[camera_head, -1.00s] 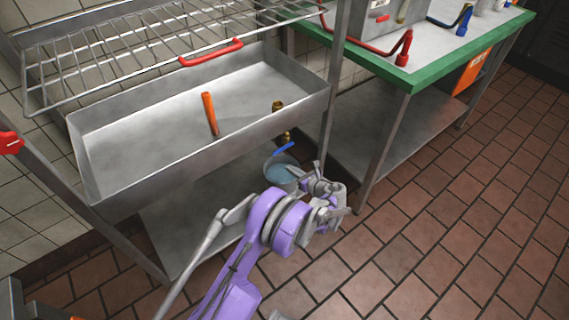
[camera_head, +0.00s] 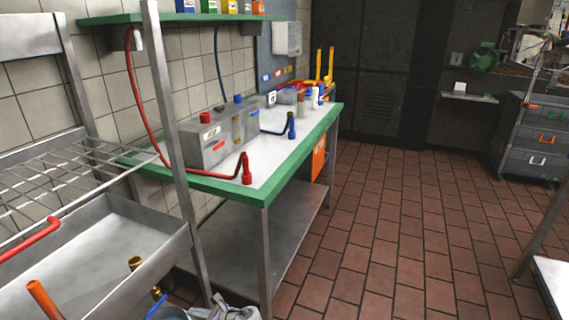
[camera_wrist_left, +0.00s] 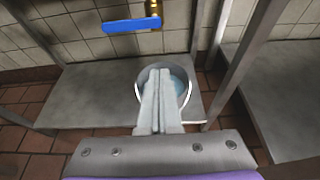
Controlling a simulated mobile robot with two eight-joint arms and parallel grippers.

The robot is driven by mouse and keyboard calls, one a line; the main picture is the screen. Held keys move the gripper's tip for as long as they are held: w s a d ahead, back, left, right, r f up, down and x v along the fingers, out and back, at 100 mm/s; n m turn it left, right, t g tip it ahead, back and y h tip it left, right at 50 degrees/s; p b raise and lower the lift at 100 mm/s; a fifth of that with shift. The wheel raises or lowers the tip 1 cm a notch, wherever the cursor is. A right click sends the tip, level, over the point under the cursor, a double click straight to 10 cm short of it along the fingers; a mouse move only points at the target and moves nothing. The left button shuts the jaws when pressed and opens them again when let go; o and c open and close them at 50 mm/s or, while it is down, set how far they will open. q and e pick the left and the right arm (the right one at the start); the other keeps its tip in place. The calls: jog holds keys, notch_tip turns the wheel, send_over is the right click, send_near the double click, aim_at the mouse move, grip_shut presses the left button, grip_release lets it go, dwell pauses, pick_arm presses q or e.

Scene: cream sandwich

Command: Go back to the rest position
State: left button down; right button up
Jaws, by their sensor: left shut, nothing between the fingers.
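My left gripper (camera_wrist_left: 155,82) shows in the left wrist view with its two grey fingers together and nothing between them. Its fingers appear in front of a metal bucket (camera_wrist_left: 185,98) with bluish water in it, on the lower metal shelf (camera_wrist_left: 85,92). I cannot tell how far the fingertips are from the bucket. In the head view only a grey part of my left arm (camera_head: 228,310) shows at the bottom edge, beside the bucket (camera_head: 175,313). My right gripper is not in view.
A metal sink (camera_head: 110,250) with an orange handle (camera_head: 45,300) stands at the left. A blue handle (camera_wrist_left: 132,25) shows above the bucket. A green-edged table (camera_head: 240,192) stands beyond a metal post. The tiled floor (camera_head: 400,230) to the right is clear.

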pick_arm(q)
jog(key=s+d+r+n+h+p, duration=0.1)
jog(key=s+r+n+h+p, duration=0.2)
jog(key=s+r, duration=0.45)
jog(key=s+r+n+g+h+p, duration=0.1)
jog(key=s+r+n+p, duration=0.3)
jog(key=r, duration=0.7)
jog(key=s+d+r+n+h+p, duration=0.1)
jog(key=s+r+n+h+p, duration=0.25)
jog(key=r, duration=0.55)
pick_arm(e)
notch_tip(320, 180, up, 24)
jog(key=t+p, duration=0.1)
jog(key=p, duration=0.9)
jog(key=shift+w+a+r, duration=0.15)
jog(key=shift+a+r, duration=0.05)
pick_arm(q)
jog(key=s+d+r+n+h, duration=0.1)
jog(key=s+d+r+n, duration=0.2)
jog(key=s, duration=0.4)
jog(key=s+d+r+n+h, duration=0.2)
jog(key=s+d+r+n, duration=0.1)
jog(key=s, duration=0.4)
jog(key=s+d+r+n+t+h, duration=0.1)
jog(key=s+d+r+n+h, duration=0.1)
jog(key=s+n, duration=0.4)
notch_tip(320, 180, up, 3)
jog(key=shift+s+d+f, duration=0.2)
jog(key=shift+s+d, duration=0.25)
jog(key=shift+s, duration=0.1)
